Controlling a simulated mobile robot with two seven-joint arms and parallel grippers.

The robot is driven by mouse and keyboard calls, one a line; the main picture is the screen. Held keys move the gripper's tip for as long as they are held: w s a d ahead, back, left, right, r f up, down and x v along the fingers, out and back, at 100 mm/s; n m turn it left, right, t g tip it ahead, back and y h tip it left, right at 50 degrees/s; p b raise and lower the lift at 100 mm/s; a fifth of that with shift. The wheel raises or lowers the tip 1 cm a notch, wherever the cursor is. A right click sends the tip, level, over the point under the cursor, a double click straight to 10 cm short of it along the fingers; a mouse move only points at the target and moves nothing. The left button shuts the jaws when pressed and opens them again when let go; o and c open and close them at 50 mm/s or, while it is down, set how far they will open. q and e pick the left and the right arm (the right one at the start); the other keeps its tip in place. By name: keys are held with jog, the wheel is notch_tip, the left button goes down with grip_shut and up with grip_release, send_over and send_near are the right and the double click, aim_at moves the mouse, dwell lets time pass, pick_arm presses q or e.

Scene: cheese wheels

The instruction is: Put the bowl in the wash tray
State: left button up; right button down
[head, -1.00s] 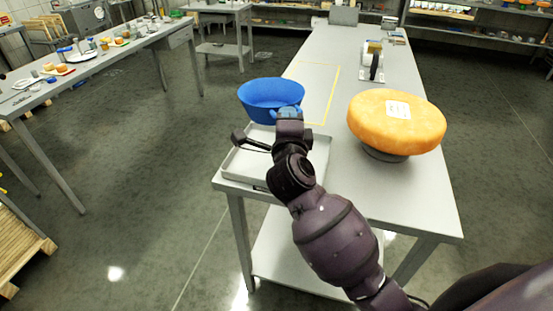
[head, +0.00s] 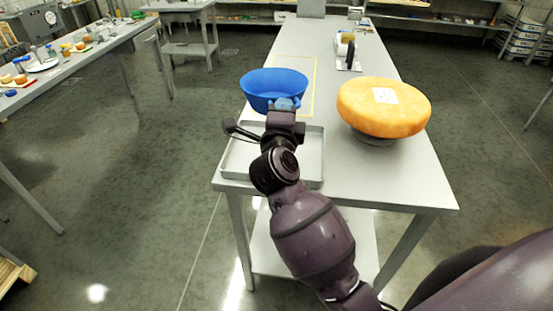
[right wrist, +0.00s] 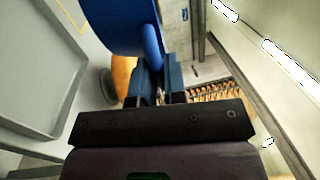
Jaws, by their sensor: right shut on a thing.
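The blue bowl (head: 273,84) is upright in the head view, at the far side of the wash tray. My right gripper (head: 284,104) is shut on the bowl's near rim. In the right wrist view the bowl (right wrist: 112,22) fills the top, with its rim or handle between the fingers (right wrist: 158,80). The wash tray (head: 313,155) is a shallow light-grey tray at the table's near left corner, partly hidden by my right arm. It also shows in the right wrist view (right wrist: 40,75). I cannot tell the bowl's height above the table. My left gripper is not in view.
An orange cheese wheel (head: 384,106) rests on a dark round stand (head: 372,139) to the right of the tray. A yellow outline (head: 314,88) marks the table (head: 400,185) behind the bowl. A device with a dark upright part (head: 350,55) stands farther back.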

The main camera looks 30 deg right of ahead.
notch_tip(320, 180, down, 19)
jog(key=b, duration=0.6)
jog(key=shift+d, duration=0.1)
jog(key=shift+f+b, duration=0.3)
jog(key=shift+f, duration=0.05)
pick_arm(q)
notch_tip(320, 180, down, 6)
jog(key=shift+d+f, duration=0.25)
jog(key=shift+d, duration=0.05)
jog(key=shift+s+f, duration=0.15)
pick_arm(e)
jog(key=shift+f, duration=0.1)
jog(key=c, duration=1.4)
grip_release()
jog(key=shift+c, duration=0.2)
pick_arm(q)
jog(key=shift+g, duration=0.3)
